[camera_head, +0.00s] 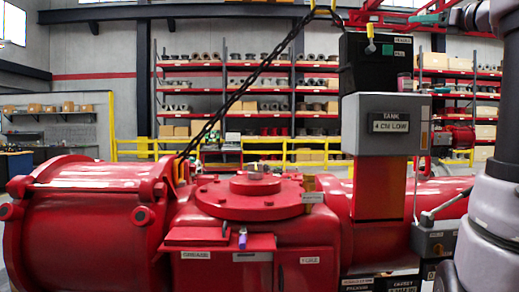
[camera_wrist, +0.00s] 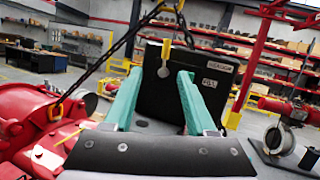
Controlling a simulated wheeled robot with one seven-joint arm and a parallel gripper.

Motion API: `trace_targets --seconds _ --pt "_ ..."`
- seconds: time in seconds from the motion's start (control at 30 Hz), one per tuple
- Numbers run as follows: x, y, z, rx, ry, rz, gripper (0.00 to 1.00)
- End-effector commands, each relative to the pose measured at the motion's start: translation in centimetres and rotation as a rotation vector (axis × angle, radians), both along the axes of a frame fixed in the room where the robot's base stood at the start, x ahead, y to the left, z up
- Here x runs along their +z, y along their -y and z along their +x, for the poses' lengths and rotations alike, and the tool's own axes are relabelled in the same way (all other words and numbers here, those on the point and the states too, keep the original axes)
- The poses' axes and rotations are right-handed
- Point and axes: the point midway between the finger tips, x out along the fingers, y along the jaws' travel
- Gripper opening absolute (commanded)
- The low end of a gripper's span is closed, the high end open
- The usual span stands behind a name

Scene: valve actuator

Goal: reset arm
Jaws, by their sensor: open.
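My gripper (camera_head: 430,18) shows at the upper right of the head view, with teal fingers pointing left. In the wrist view my gripper (camera_wrist: 160,74) is open, its two teal fingers apart with nothing held between them. A black box (camera_head: 375,75) tops the grey panel marked "TANK" in the head view, left of my gripper. A yellow-handled lever (camera_head: 370,38) stands at its top. In the wrist view the black box (camera_wrist: 205,95) lies beyond the fingers, and the yellow lever (camera_wrist: 165,58) shows between them. I cannot tell whether anything touches.
A large red valve actuator (camera_head: 240,230) fills the lower head view. A chain (camera_head: 245,90) slants up from it to a yellow hook near the top. A grey box with a lever (camera_head: 432,238) sits low at right. Yellow railings and shelves (camera_head: 250,98) stand behind.

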Motion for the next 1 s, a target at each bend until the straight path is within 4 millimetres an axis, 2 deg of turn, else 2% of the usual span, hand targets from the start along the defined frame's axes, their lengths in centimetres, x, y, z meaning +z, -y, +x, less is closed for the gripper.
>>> trace_targets --seconds 0.17,0.33,0.47,0.57,0.67,0.8,0.9,1.0 --pt "-2.0 -2.4 0.1 0.009 -0.043 -0.090 0.56" --pt "-5.1 -5.7 0.2 0.030 -0.100 -0.225 0.56" --pt "-8.5 -9.0 -0.2 0.060 -0.150 -0.379 0.56" --pt "-11.9 -12.1 -1.1 0.098 -0.188 -0.542 0.56" --pt "-16.7 -16.0 -2.8 0.162 -0.220 -0.775 0.56" --pt "-25.1 -21.1 -7.2 0.304 -0.211 -1.230 0.56" --pt "-30.9 -23.2 -11.0 0.427 -0.147 -1.590 0.56" --pt "-35.8 -23.9 -14.5 0.551 -0.041 -1.930 0.56"
